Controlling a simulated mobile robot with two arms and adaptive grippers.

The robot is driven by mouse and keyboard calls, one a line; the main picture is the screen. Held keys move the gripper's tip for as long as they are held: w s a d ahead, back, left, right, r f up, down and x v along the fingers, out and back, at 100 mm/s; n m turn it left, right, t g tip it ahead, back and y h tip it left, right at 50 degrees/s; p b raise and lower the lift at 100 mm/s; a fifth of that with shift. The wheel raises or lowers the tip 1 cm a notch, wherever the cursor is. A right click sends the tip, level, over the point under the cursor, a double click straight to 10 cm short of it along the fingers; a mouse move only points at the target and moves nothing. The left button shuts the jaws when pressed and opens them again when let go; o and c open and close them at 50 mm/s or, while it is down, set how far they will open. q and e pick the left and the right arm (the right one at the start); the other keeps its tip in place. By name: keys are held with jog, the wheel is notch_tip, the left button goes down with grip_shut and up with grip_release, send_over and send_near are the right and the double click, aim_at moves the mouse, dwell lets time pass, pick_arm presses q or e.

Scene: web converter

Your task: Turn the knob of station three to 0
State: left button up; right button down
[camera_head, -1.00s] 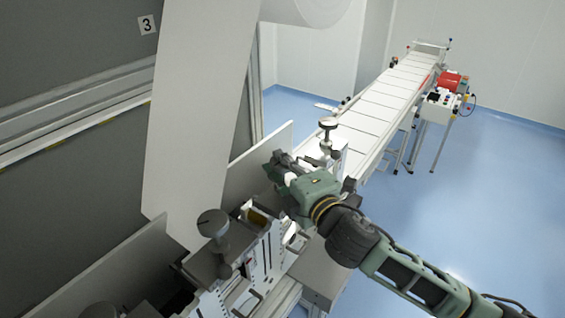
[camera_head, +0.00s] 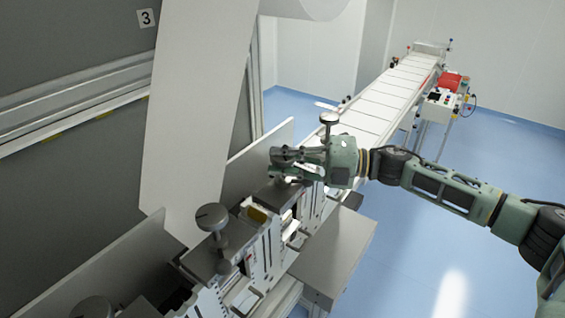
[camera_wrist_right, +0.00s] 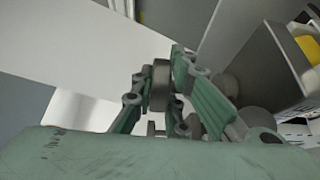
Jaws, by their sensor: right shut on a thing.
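My right gripper (camera_head: 276,163) comes in from the right in the head view, its fingers level over the machine's row of stations. The fingers mostly hide this knob in the head view. Other dark knobs stand upright nearby: one (camera_head: 211,217) nearer to me and one (camera_head: 328,118) just beyond the gripper. A sign with "3" (camera_head: 146,18) is on the grey wall panel. No scale reading is legible. My left gripper is not in view.
A broad white web (camera_head: 195,120) hangs left of the gripper. An upright pale plate (camera_head: 258,160) stands close behind the fingers. Another knob (camera_head: 93,307) is at the lower left edge. A conveyor (camera_head: 385,100) runs to the back, with open blue floor (camera_head: 500,170) at the right.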

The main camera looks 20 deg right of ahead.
jog(key=n+g+b, duration=0.3)
jog(key=g+b, duration=0.1)
jog(key=n+g+y+b, duration=0.1)
jog(key=n+g+b, duration=0.1)
jog(key=g+b, duration=0.2)
jog(key=shift+a+f+n+g+y+b, duration=0.1)
jog(key=shift+f+n+g+y+b, duration=0.15)
jog(key=shift+n+g+b, duration=0.2)
jog(key=shift+r+n+g+b, duration=0.25)
jog(key=shift+n+g+b, duration=0.7)
jog(key=shift+g+b, duration=0.55)
jog(key=shift+g, duration=0.25)
jog(key=c, duration=1.7)
grip_release()
jog(key=shift+c, duration=0.2)
